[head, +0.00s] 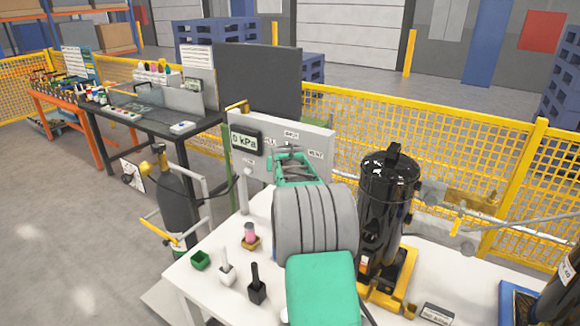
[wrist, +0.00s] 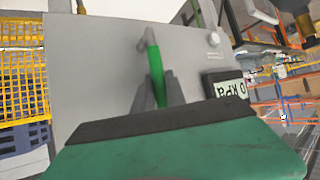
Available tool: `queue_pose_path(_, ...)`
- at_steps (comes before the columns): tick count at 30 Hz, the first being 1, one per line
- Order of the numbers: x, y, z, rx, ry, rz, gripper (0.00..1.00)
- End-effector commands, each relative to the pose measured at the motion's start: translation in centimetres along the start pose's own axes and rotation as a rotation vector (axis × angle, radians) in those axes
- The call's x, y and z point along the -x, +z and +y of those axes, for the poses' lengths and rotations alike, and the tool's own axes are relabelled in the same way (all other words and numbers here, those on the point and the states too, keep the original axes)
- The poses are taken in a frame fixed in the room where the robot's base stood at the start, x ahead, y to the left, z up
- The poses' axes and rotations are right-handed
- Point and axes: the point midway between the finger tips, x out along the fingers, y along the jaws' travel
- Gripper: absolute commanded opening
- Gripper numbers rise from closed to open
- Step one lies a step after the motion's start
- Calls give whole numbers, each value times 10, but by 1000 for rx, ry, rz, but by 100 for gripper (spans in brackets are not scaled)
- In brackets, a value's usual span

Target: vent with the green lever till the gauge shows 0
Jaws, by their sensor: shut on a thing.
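The gauge (head: 246,142) is a dark box on the grey panel (head: 322,140) and reads 0 kPa. It also shows in the wrist view (wrist: 226,88), turned on its side, with the same reading. The green lever (wrist: 155,65) stands out from the panel in the wrist view. My gripper (wrist: 160,92) is shut on it, the grey fingers on either side of its shaft. In the head view my gripper (head: 290,158) is at the panel among the labels, one reading VENT (head: 316,154). My own arm hides part of the panel, and I cannot tell which label the lever points to.
Below is a white table (head: 215,255) with a green cup (head: 201,260), a pink-topped piece (head: 250,236), and a white and a black holder. A black cylinder (head: 385,205) stands right of my arm. A dark gas bottle (head: 177,205) stands left. Yellow mesh fencing (head: 455,160) runs behind.

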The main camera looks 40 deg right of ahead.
Motion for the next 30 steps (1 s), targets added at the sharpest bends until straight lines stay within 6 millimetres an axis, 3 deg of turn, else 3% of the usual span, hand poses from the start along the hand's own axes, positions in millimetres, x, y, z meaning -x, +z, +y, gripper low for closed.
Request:
queue_pose_path(16, -2, 1, -2, 23, 14, -20, 0)
queue_pose_path(17, -2, 1, -2, 23, 14, -20, 17)
queue_pose_path(19, -2, 1, -2, 23, 14, -20, 23)
queue_pose_path(30, 7, -1, 0, 21, 16, -15, 24)
